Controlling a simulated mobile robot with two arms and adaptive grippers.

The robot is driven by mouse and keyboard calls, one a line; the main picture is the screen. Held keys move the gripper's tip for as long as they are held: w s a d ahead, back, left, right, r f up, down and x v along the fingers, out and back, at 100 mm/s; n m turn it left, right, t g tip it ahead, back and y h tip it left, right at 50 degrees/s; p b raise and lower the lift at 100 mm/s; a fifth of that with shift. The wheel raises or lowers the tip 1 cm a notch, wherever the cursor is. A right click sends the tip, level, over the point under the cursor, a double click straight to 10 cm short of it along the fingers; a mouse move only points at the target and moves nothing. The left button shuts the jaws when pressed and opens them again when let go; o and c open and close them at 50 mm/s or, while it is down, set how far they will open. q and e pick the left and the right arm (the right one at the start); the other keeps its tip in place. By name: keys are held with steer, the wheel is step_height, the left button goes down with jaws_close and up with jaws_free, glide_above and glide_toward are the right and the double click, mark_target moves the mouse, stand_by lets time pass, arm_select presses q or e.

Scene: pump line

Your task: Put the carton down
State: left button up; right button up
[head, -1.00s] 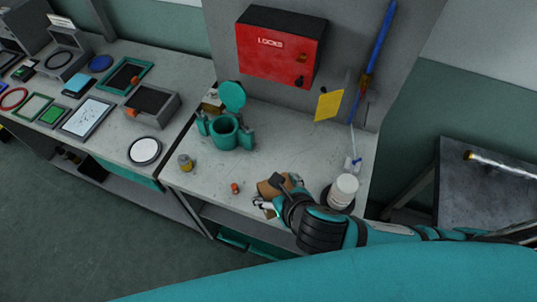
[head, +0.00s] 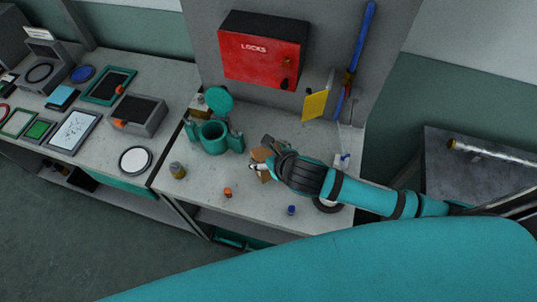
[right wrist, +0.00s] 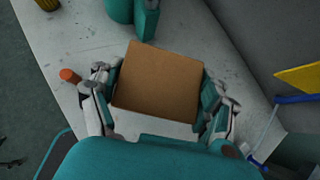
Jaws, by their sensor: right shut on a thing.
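The carton is a small plain brown box (right wrist: 158,80), seen from above in the right wrist view between my two right fingers. In the head view only part of the carton (head: 261,156) shows, with the hand over the rest. My right gripper (right wrist: 160,92) is shut on its two opposite sides; in the head view the gripper (head: 264,163) is over the middle of the right-hand bench (head: 240,192). I cannot tell whether the carton's underside touches the bench. My left gripper is not in view.
A teal pump housing (head: 214,136) with its round lid up stands left of the carton. An orange cap (head: 227,192), a blue cap (head: 291,210) and a yellowish jar (head: 177,170) stand toward the front. A red lock box (head: 262,50) is on the back panel.

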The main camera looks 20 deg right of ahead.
steer(key=shift+w+d+r, duration=0.1)
steer(key=shift+w+d, duration=0.05)
steer(key=shift+w, duration=0.35)
steer(key=f, duration=0.3)
steer(key=shift+w+d+f+p, duration=0.15)
steer(key=shift+w+p, duration=0.1)
steer(key=shift+p, duration=0.15)
steer(key=shift+f, duration=0.2)
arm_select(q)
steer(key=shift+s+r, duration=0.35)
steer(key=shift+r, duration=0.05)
arm_select(e)
steer(key=o, duration=1.4)
steer(key=shift+f, duration=0.1)
steer(key=shift+o, duration=0.2)
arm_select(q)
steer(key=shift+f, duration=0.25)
arm_select(e)
steer(key=v, duration=1.2)
